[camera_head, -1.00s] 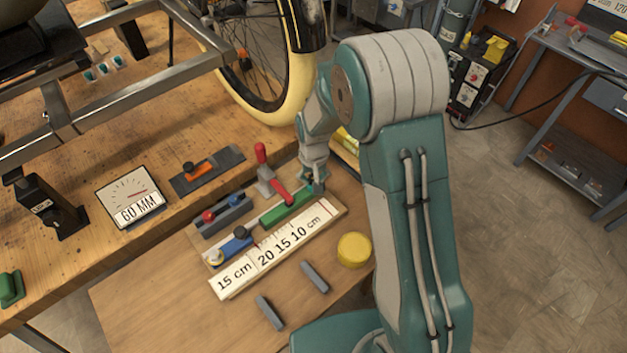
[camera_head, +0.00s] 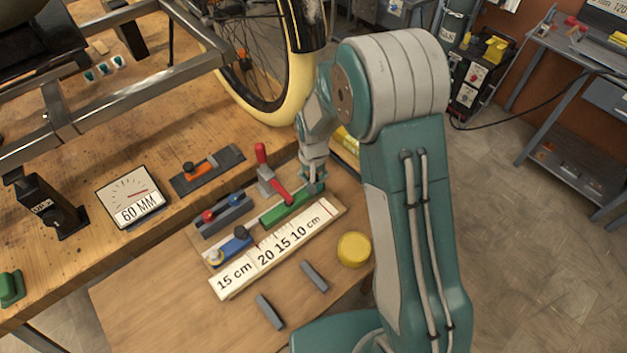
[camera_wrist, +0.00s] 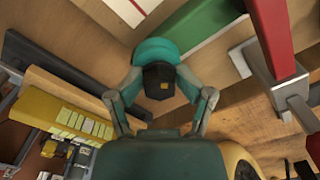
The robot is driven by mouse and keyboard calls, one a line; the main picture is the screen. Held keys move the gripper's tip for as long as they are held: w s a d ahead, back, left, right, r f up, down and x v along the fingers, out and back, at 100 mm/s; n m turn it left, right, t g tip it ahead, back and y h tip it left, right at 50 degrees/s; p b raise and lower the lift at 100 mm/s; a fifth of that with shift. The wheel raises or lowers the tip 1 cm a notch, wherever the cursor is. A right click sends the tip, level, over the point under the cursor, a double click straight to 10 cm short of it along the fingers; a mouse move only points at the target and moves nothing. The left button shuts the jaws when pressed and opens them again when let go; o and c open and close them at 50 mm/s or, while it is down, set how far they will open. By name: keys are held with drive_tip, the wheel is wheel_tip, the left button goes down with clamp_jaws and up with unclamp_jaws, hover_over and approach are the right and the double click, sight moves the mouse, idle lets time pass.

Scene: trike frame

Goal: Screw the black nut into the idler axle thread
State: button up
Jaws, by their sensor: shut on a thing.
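A rounded teal piece (camera_wrist: 156,51) lies directly beyond the nut. I cannot make out the idler axle thread or whether the nut is engaged on it. In the head view my gripper (camera_head: 315,184) points down at the right end of the fixture, by the green block (camera_head: 287,208); the nut is too small to tell there.
A red-handled clamp (camera_head: 272,178) stands close to the left of my gripper. A ruler board (camera_head: 278,246) lies in front, with a yellow round piece (camera_head: 353,250) at its right. A wheel (camera_head: 290,100) and metal frame (camera_head: 110,95) stand behind on the bench.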

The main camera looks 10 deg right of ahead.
drive_tip(key=shift+s+f, duration=0.2)
drive_tip(key=shift+f, duration=0.05)
drive_tip(key=shift+m, duration=0.8)
drive_tip(key=shift+m, duration=0.9)
drive_tip(key=shift+m, duration=0.9)
